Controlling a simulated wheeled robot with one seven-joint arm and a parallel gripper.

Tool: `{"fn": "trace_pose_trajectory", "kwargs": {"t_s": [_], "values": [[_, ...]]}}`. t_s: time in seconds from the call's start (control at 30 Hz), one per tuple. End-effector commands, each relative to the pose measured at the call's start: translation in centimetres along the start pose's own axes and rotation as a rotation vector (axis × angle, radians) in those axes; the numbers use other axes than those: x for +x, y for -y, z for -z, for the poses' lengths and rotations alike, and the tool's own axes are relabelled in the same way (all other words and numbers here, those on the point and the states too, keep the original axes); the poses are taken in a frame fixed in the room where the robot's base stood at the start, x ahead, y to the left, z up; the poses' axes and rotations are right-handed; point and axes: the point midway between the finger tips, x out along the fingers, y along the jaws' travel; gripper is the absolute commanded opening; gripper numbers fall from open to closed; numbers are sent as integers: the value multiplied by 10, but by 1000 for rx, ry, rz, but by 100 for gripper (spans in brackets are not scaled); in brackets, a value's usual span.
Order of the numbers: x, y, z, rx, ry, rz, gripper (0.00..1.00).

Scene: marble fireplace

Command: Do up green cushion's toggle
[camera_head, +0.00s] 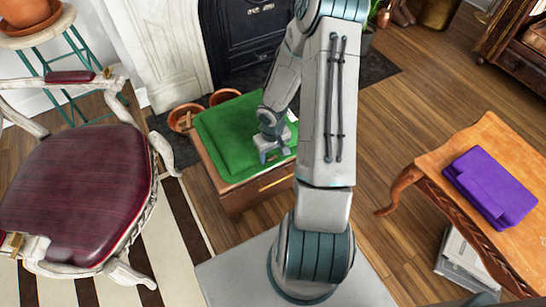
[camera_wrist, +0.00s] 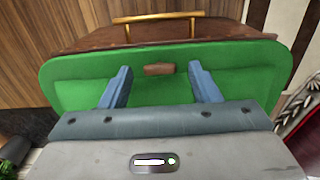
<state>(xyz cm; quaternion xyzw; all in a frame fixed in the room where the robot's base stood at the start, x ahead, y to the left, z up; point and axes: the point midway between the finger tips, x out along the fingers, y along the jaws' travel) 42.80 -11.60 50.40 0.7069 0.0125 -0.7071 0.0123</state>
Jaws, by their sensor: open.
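The green cushion (camera_head: 222,132) lies on a brown wooden chest with a brass handle. It also fills the middle of the wrist view (camera_wrist: 70,85). Its brown toggle (camera_wrist: 158,69) sits near the handle-side edge of the cushion, lying crosswise. My gripper (camera_head: 273,152) is over the right part of the cushion in the head view. In the wrist view its two blue fingers (camera_wrist: 159,76) are open and empty, one on each side of the toggle with gaps between. I cannot tell how high the fingertips are above it. The toggle is not visible in the head view.
The chest (camera_head: 235,200) stands by the fireplace, with terracotta pots (camera_head: 183,117) behind it. A red-seated armchair (camera_head: 75,185) is close on the left. A wooden table (camera_head: 440,160) with a purple folded item (camera_head: 490,187) stands at right.

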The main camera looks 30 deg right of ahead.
Motion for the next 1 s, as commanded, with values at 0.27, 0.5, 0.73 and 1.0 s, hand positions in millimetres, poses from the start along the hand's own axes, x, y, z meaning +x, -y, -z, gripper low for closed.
{"fn": "trace_pose_trajectory", "kwargs": {"t_s": [0.27, 0.5, 0.73, 1.0], "values": [[10, 0, 0, 0, -1, 0, 56], [10, 0, 0, 1, 0, 0, 34], [10, 0, 0, -4, 0, 0, 11], [8, 0, 0, -165, 1, -1, 11]]}}
